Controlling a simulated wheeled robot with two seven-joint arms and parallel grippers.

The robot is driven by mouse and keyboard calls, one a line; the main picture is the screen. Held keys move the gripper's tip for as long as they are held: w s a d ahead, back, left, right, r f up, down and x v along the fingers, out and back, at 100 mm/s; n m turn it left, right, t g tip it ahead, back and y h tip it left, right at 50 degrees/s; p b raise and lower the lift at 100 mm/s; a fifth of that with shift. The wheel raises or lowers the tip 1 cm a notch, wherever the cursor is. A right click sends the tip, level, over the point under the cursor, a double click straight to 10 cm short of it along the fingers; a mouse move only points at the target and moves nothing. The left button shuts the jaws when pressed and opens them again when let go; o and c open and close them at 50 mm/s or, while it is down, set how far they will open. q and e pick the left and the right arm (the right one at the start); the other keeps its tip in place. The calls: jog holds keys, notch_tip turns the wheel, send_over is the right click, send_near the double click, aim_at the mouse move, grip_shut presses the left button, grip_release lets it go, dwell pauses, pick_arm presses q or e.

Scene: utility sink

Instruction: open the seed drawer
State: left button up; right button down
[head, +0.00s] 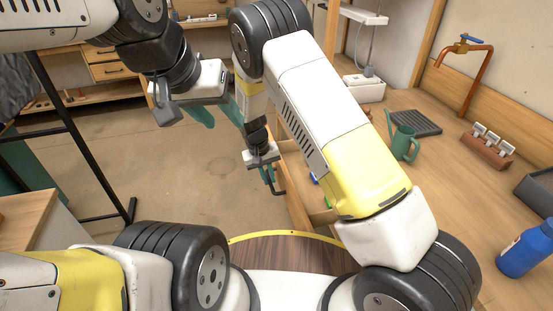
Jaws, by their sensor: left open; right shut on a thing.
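The seed drawer's wooden front (295,198) stands out from under the counter in the middle of the view. Part of its inside shows behind the front, with small blue things in it, so it appears pulled out; my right arm hides much of it. My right gripper (268,178) points down at the front and is shut on the dark drawer handle (281,191). My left gripper (186,114) is open and empty, up and to the left over the floor, apart from the drawer.
The wooden counter (450,190) on the right holds a green watering can (402,143), a dark ribbed tray (417,122), a copper tap (474,80) and a blue bottle (527,250). A black metal frame (85,150) stands at left. The floor (180,180) between is clear.

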jog(key=c, duration=1.5)
grip_release()
jog(key=shift+o, duration=0.2)
notch_tip(320, 180, up, 8)
jog(key=a, duration=0.1)
jog(key=shift+s+a+f, duration=0.15)
jog(key=shift+s+a, duration=0.1)
